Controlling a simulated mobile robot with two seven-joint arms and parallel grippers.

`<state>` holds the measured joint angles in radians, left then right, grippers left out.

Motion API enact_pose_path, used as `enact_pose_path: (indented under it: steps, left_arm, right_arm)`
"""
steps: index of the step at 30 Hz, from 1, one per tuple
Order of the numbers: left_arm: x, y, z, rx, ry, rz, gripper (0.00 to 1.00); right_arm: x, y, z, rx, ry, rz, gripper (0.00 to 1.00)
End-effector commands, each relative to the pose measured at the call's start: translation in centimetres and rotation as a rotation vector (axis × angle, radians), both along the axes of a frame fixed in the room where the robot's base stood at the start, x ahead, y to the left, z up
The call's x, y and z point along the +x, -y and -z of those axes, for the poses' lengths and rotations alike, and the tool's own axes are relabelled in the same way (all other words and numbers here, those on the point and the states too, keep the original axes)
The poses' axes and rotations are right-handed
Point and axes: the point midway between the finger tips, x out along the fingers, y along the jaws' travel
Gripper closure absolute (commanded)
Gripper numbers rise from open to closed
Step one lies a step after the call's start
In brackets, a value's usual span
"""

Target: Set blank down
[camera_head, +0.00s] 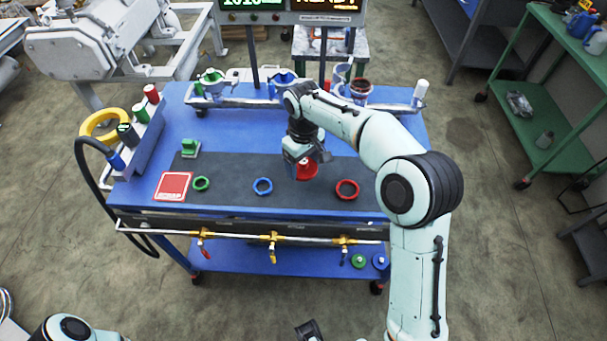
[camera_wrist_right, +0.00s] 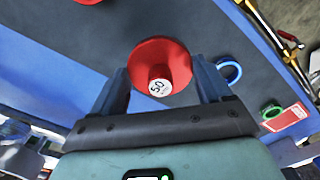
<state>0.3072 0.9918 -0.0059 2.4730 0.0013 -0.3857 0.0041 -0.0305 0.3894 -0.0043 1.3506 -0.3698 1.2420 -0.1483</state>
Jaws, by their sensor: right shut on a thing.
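My right gripper (camera_head: 304,163) is shut on a red blank (camera_head: 307,170), a round disc with a knob marked "50" that shows in the right wrist view (camera_wrist_right: 160,65). It is over the dark mat (camera_head: 232,169); whether the blank touches the mat I cannot tell. On the mat lie a green ring (camera_head: 201,184), a blue ring (camera_head: 263,186) and a red ring (camera_head: 347,189); the red ring is right of the blank in the head view. My left gripper is not clearly in view.
A rack (camera_head: 148,142) with coloured cylinders stands on the blue table's left side. A pipe with yellow valves (camera_head: 273,241) runs along the front edge. Pipe fittings (camera_head: 212,82) line the back.

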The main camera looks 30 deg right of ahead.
Motion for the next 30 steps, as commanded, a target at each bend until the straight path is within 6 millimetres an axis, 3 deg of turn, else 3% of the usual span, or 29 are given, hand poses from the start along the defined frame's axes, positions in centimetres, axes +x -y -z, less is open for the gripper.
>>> enact_pose_path:
  steps: [5,12,24,25,26,30]
  left_arm:
    - [-0.1,0.0,0.2,0.000,-0.001,0.000,0.57]
    - [-0.2,0.0,0.7,0.000,-0.002,0.000,0.57]
    - [-0.2,0.0,0.8,0.000,-0.003,0.000,0.57]
    - [-0.2,0.0,0.8,0.000,-0.003,0.000,0.57]
    - [-0.2,0.0,0.8,0.000,-0.002,0.000,0.57]
    - [-0.2,0.0,0.8,0.000,-0.002,0.000,0.57]
  right_arm:
    - [0.0,0.0,1.2,0.000,0.000,0.000,0.56]
    - [0.0,0.0,4.6,0.000,-0.002,0.000,0.56]
    - [0.0,0.0,5.1,0.000,0.001,0.000,0.56]
    - [0.0,0.0,5.0,0.000,0.001,0.000,0.13]
    - [0.0,0.0,5.0,0.000,0.001,0.000,0.03]
    - [0.0,0.0,5.0,0.000,0.001,0.000,0.00]
